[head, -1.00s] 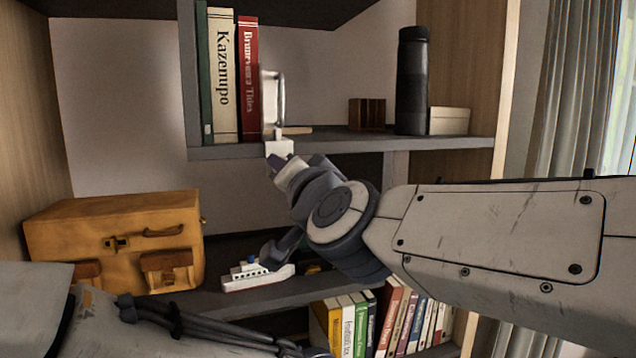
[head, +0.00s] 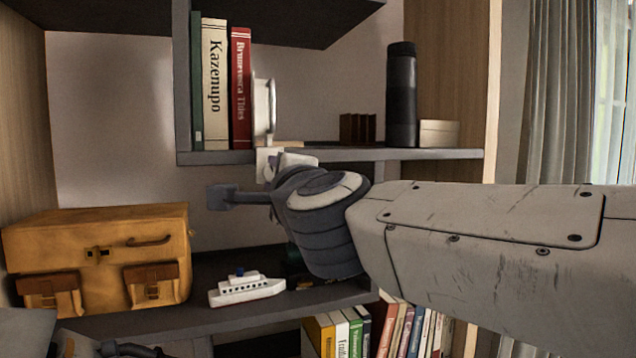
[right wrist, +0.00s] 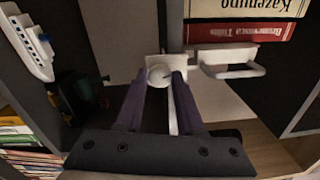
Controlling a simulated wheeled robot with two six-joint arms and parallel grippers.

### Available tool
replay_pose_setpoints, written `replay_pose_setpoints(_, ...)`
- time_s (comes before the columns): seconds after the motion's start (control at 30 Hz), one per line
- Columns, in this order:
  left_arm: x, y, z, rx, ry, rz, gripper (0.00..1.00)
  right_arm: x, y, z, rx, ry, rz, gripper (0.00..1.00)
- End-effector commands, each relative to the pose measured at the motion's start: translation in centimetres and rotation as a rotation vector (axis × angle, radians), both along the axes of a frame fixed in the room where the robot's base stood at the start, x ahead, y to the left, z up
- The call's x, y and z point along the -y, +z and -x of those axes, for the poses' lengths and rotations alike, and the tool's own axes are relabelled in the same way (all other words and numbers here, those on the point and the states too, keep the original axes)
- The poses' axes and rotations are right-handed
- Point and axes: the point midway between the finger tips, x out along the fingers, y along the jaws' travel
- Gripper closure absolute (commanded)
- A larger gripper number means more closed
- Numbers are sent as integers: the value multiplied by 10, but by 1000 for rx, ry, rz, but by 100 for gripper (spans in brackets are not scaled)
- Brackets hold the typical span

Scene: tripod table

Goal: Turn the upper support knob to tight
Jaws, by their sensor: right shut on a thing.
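The upper support knob (right wrist: 160,75) is a small, white, rounded piece on a white block in the right wrist view. My right gripper (right wrist: 164,82) is shut on it, its two dark purple fingers on either side of the knob. In the head view the white support (head: 264,112) stands at the shelf edge beside the red book, with its block (head: 263,160) at the edge. There the right wrist hides the knob and most of the fingers. The knob's turn angle cannot be read. Only edges of my left arm show at the lower left.
Upright books (head: 215,85) stand left of the support, and a black bottle (head: 401,95) stands to its right. A toy ship (head: 246,288) and a tan case (head: 100,250) are on the shelf below. The upper shelf (head: 430,154) is close above my right wrist.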

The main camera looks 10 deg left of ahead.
Motion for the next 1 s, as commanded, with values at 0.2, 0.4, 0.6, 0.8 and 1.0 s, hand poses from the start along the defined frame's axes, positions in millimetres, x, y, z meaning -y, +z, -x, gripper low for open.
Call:
replay_pose_setpoints(0.2,0,-7,0,0,0,0,59,-1,-2,0,-91,1,-133,100)
replay_pose_setpoints(0.4,0,-10,0,0,0,0,59,-1,-1,0,-151,0,-218,100)
replay_pose_setpoints(0.6,0,-12,0,0,-1,0,59,-1,-1,0,-181,0,-264,100)
replay_pose_setpoints(0.8,0,-12,0,0,-1,0,59,-1,-1,0,-192,0,-280,100)
replay_pose_setpoints(1.0,0,-12,0,0,-1,0,59,-1,-1,0,-192,0,-281,100)
